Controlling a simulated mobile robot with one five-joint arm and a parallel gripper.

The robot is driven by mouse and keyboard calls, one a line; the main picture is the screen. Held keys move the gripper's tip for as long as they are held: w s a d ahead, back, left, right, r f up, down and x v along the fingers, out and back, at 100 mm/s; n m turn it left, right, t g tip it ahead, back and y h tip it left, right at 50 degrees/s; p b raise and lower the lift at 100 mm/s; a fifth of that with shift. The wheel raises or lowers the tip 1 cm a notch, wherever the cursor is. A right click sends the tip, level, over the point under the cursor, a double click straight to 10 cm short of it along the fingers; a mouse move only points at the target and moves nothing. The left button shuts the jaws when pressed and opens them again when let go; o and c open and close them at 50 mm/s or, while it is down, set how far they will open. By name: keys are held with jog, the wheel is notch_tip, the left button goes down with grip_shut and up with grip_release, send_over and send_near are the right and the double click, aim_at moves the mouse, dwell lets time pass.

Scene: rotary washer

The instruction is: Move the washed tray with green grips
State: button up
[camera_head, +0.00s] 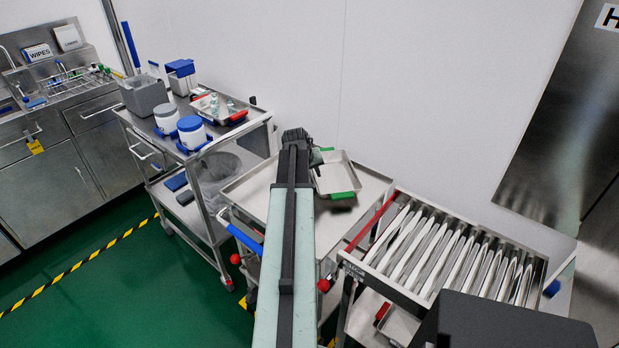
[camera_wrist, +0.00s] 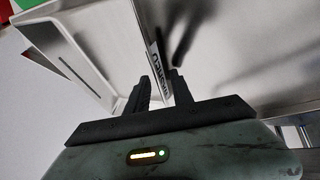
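The metal tray with green grips (camera_head: 335,178) lies on the top of a steel cart (camera_head: 368,190), just right of my arm's end. One green grip shows at its near end and part of another at its far end. In the wrist view the tray (camera_wrist: 85,62) fills the left, and its side wall carries a label that seems to read "WASHED". My gripper (camera_wrist: 158,76) has its fingers a little apart, one on each side of that wall. I see no clear contact. In the head view my arm partly hides the gripper (camera_head: 316,157).
Left, another cart (camera_head: 200,145) holds white tubs with blue parts, a grey bin and a tray with red grips (camera_head: 222,107). Right, a roller conveyor (camera_head: 440,250) adjoins the steel cart. A dark grey block (camera_head: 510,322) is at the lower right. The wall stands close behind.

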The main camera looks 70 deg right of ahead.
jog(key=shift+d+f, duration=0.1)
jog(key=shift+f, duration=0.05)
grip_shut()
dwell(1.4)
